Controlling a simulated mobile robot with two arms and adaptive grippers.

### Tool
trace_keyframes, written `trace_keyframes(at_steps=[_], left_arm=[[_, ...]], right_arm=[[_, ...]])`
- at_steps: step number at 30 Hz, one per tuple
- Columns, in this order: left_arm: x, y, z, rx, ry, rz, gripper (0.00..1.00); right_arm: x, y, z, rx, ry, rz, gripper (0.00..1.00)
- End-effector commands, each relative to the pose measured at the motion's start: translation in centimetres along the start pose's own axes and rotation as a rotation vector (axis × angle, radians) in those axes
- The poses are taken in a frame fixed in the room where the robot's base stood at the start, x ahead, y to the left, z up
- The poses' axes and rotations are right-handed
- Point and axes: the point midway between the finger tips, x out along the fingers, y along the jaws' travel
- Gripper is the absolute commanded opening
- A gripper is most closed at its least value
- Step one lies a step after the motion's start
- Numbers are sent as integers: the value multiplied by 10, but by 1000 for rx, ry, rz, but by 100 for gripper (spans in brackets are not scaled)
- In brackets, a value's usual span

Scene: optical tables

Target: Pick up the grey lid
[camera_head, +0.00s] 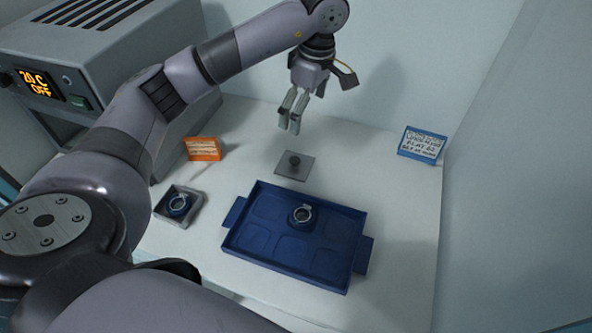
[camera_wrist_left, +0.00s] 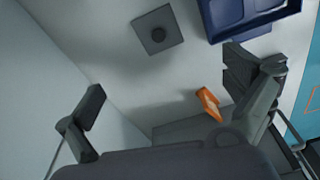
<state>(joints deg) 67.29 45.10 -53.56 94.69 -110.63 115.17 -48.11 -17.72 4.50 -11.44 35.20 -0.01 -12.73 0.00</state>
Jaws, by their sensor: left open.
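The grey lid (camera_head: 304,172) is a flat square plate with a dark round knob, lying on the white table behind the blue tray. It also shows in the left wrist view (camera_wrist_left: 171,44), near the top and beyond my fingertips. My left gripper (camera_head: 291,112) hangs above the table, behind and above the lid, apart from it. In the left wrist view its two fingers (camera_wrist_left: 166,88) are spread wide with nothing between them. My right gripper is in neither view.
A blue tray (camera_head: 240,245) with compartments holds a ringed dark item (camera_head: 301,214). A small grey dish (camera_head: 190,219) holds a similar item. An orange card (camera_head: 203,149) and a blue-framed sign (camera_head: 422,145) stand on the table. A grey machine (camera_head: 130,60) stands left; walls close the back and right.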

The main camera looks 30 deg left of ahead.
Motion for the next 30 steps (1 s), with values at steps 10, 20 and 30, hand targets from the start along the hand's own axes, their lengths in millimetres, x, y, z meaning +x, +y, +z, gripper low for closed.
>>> trace_keyframes(at_steps=[10, 20, 30], left_arm=[[37, -1, 2, 1, -1, -6, 100], [105, -1, 1, 0, 0, -6, 100], [138, 1, 0, -1, -1, -3, 100]], right_arm=[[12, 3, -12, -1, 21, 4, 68], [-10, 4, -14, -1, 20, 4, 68], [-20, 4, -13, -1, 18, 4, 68]])
